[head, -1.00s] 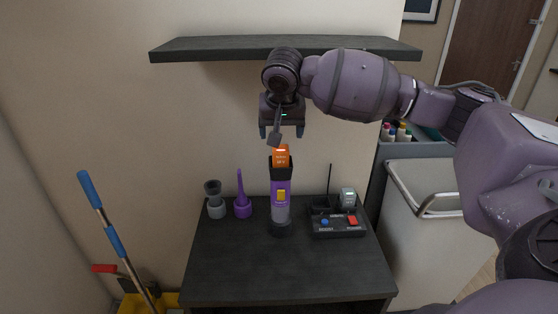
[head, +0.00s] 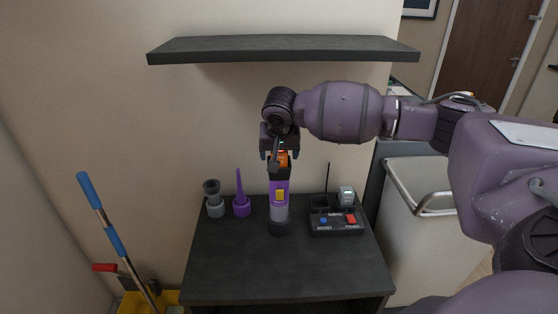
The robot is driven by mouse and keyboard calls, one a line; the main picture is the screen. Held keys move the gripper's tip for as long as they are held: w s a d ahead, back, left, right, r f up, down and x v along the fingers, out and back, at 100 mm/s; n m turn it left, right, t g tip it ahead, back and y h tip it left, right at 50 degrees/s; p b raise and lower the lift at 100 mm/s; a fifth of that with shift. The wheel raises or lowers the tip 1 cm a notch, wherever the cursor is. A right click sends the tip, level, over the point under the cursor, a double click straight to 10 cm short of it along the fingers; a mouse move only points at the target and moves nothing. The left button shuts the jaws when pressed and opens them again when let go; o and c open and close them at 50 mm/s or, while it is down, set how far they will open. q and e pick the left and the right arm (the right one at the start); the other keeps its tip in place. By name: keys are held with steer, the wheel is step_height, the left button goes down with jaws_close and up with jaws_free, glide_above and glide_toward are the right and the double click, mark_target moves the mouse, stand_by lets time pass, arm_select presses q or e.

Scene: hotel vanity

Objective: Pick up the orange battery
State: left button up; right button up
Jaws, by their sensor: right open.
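The orange battery (head: 284,158) sits upright in the top of a purple and grey handheld device (head: 279,205) that stands on the dark cabinet top. My right gripper (head: 279,157) points down over the battery, its open fingers at the battery's height, and partly hides it. Whether the fingers touch the battery cannot be told. My left gripper is not in view.
A charger base (head: 337,223) with a grey-white block (head: 346,196) stands right of the device. A grey nozzle (head: 213,199) and a purple nozzle (head: 241,197) stand left. A dark shelf (head: 283,49) hangs above my right arm. The front of the cabinet top (head: 270,272) is clear.

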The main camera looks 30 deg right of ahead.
steer(key=shift+r, duration=0.1)
steer(key=c, duration=1.1)
steer(key=shift+c, duration=0.2)
